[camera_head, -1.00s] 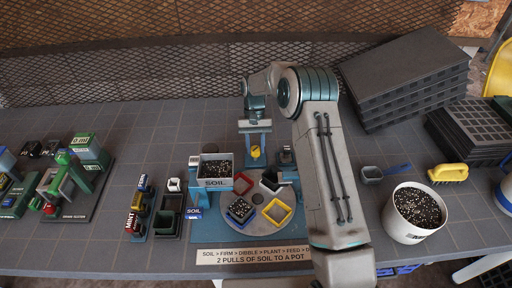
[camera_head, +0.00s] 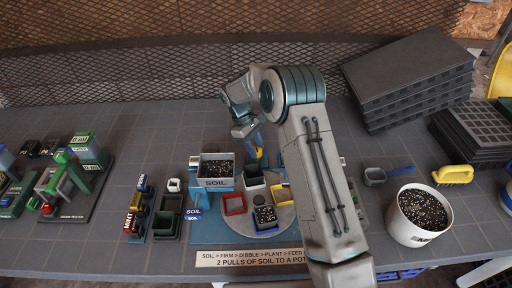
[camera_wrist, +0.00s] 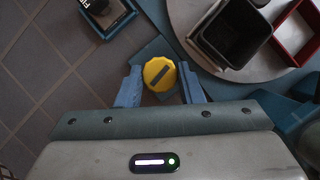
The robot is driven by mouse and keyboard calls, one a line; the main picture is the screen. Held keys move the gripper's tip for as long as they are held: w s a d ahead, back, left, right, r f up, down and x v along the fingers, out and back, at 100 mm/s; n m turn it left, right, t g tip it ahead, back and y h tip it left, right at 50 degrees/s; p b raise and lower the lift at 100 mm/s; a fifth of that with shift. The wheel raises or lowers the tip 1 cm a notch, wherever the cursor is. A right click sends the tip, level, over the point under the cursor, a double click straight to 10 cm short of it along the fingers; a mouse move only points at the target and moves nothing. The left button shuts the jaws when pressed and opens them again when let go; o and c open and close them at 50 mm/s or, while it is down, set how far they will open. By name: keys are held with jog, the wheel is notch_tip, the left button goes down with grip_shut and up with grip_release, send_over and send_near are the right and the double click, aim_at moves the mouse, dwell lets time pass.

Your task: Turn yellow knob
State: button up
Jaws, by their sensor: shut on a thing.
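The yellow knob (camera_wrist: 160,73) is round with a dark slanted bar on its face. It sits between the two blue fingers of my gripper (camera_wrist: 161,84), which is shut on it. In the head view my gripper (camera_head: 257,142) reaches down behind the turntable (camera_head: 283,222), mostly covering the yellow knob (camera_head: 260,153). The turntable carries an empty dark pot (camera_head: 253,177) at the back left, a red square frame (camera_head: 235,205) at the left, a pot of soil (camera_head: 265,217) at the front and a yellow frame (camera_head: 280,193) at the right, partly hidden by my arm.
The SOIL hopper (camera_head: 217,171) stands left of the turntable. A white soil bucket (camera_head: 419,215), a yellow brush (camera_head: 453,174) and stacked black trays (camera_head: 410,75) are at the right. Green machines (camera_head: 75,175) stand at the left. The bench (camera_head: 130,125) behind them is mostly clear.

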jog(key=n+t, duration=0.1)
jog(key=n, duration=0.2)
jog(key=shift+a+r+n, duration=0.1)
jog(key=shift+n, duration=0.3)
jog(key=n+t, duration=0.1)
jog(key=n, duration=0.1)
jog(key=n+t, duration=0.1)
jog(key=n, duration=0.1)
jog(key=shift+s+h+b, duration=0.15)
jog(key=shift+h+b, duration=0.15)
jog(key=n+t, duration=0.1)
jog(key=n, duration=0.3)
jog(key=shift+s+n+t, duration=0.1)
jog(key=shift+n+t, duration=0.3)
jog(key=shift+n+t+y+p, duration=0.35)
jog(key=shift+n+t+y, duration=0.15)
jog(key=shift+n, duration=1)
jog(key=shift+s, duration=0.1)
jog(key=o, duration=1)
jog(key=v, duration=1.3)
jog(key=shift+r, duration=0.4)
